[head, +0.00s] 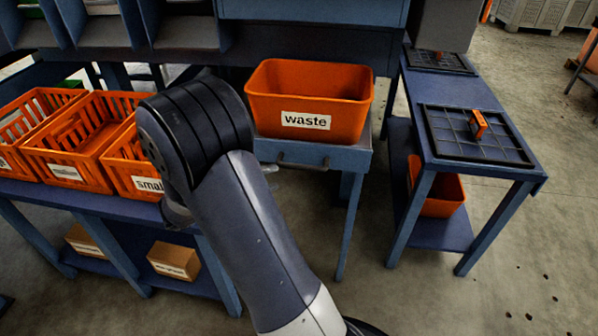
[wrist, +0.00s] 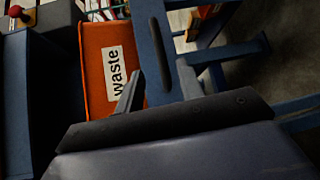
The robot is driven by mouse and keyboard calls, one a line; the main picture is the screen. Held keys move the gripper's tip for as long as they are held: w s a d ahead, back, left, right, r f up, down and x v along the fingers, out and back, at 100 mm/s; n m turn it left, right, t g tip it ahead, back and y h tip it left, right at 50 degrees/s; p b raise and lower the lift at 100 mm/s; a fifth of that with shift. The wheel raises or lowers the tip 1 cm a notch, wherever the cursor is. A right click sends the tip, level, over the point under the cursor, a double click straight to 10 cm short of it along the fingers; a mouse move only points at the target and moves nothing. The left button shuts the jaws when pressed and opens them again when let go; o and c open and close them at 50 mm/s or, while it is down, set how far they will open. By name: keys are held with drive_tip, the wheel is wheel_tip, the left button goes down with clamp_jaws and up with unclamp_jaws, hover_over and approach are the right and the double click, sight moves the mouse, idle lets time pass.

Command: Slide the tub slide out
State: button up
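The tub slide (head: 352,158) is a blue shelf with a front panel, under the orange waste tub (head: 352,108). In the wrist view the tub (wrist: 93,75), the slide's blue front (wrist: 140,28) and the handle (wrist: 159,50) also show, turned sideways. My gripper (wrist: 159,80) is open, its two fingers apart, with the handle lying between their lines. I cannot tell how deep the handle sits between them. In the head view my arm hides the gripper.
Orange crates (head: 68,150) stand on a blue bench at left, with cardboard boxes (head: 174,260) below. A blue side table (head: 432,150) at right carries a dark grid lid (head: 455,137), with another orange tub (head: 440,195) below. The floor in front is clear.

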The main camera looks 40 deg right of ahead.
sight(299, 169)
drive_tip(key=d, duration=0.3)
drive_tip(key=d+f+b, duration=0.1)
drive_tip(key=d, duration=0.2)
drive_tip(key=s+d+b, duration=0.1)
drive_tip(key=d, duration=0.3)
drive_tip(key=shift+f, duration=0.15)
drive_tip(key=shift+c, duration=0.6)
clamp_jaws()
